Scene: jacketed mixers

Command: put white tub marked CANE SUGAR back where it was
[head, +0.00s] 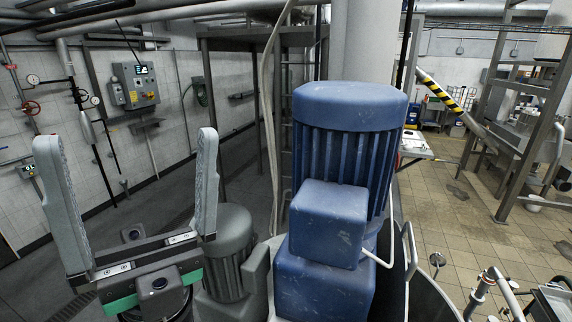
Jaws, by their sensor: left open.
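My left gripper (127,138) is at the lower left of the head view. Its two grey fingers point up and stand wide apart, with nothing between them. No tub with a readable CANE SUGAR mark shows in this view. My right gripper is not in view.
A large blue motor (345,140) fills the middle, with a smaller grey motor (228,250) beside it, close to my left gripper. A control box (135,86) hangs on the left wall. A steel frame (525,110) stands at right. The tiled floor (445,215) between is largely clear.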

